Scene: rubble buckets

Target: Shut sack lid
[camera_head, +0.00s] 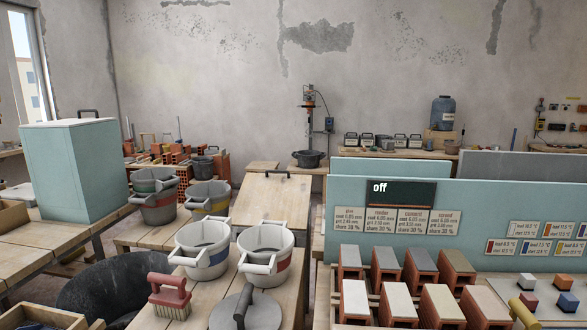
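No sack and no lid marked as a sack lid can be made out for certain. A pale wooden panel (270,203) with a dark handle at its top edge leans tilted behind the buckets in the middle; I cannot tell whether it is the sack lid. A large teal box (75,172) at the left has a pale flat top that looks closed, with a dark handle showing behind its back edge. My gripper is not in view.
Two white buckets (267,238), a red brush (169,293) and a grey disc with a dark handle (262,312) stand on the front bench. Grey buckets (157,208) stand behind. A teal panel (480,205) with labels and several blocks (398,305) fill the right.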

